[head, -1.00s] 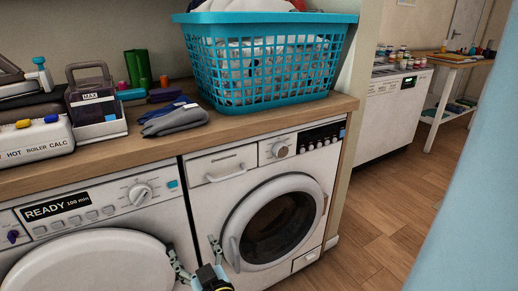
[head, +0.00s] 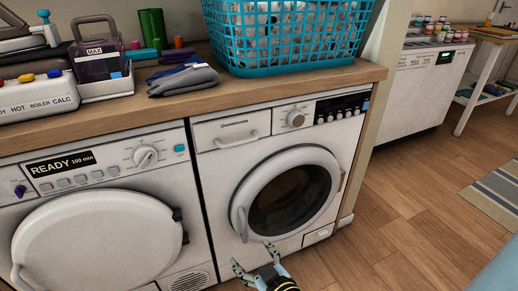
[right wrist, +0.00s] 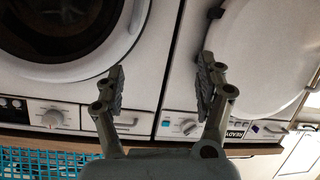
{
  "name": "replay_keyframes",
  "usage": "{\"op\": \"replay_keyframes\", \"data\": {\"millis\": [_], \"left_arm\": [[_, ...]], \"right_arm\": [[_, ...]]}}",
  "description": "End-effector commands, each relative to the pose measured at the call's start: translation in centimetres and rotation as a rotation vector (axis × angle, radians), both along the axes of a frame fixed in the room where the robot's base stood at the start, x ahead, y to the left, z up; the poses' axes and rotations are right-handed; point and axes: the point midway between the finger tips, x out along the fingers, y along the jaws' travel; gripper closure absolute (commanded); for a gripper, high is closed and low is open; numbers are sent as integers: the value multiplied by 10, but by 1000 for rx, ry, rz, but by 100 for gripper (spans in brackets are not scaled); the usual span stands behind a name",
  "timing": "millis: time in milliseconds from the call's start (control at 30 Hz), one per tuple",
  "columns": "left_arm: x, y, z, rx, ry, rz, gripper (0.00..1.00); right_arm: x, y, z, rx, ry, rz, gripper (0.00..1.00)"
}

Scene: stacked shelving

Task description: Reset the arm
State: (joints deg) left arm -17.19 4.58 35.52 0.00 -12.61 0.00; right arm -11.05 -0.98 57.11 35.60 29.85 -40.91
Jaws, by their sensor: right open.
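My right gripper (head: 254,262) shows at the bottom of the head view, in front of the lower part of the right-hand washing machine (head: 223,165). Its fingers are spread and nothing is between them. In the right wrist view the two fingers of the gripper (right wrist: 161,85) stand apart, with the white machine fronts behind them, seen upside down. The fingers appear clear of the machines. My left gripper is not in view.
A dryer (head: 100,235) with a round white door stands left of the washer. The wooden counter (head: 120,115) above holds a blue basket (head: 285,70), grey cloths (head: 183,80) and a steam iron station (head: 38,95). Open wooden floor (head: 400,220) and a striped rug (head: 497,193) lie right.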

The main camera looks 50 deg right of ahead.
Motion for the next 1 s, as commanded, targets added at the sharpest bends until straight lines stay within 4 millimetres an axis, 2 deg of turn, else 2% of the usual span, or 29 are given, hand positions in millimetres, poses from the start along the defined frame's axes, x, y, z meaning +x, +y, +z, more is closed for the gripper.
{"op": "replay_keyframes", "data": {"millis": [567, 667, 767, 867, 900, 967, 1000], "left_arm": [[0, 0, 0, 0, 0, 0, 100], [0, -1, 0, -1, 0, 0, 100], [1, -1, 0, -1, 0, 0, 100], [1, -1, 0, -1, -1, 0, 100], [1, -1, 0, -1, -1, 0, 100], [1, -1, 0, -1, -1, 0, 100], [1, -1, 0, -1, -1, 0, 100]], "right_arm": [[-1, 0, -1, 0, 2, 1, 28], [-13, -5, -8, -10, 25, 5, 28], [-46, -8, -37, -38, 124, 57, 28], [-98, -3, -83, -5, 303, 141, 28], [-125, -2, -103, 19, 389, 168, 28], [-165, 0, -129, 59, 521, 196, 28], [-193, -1, -143, 85, 606, 205, 28]]}}
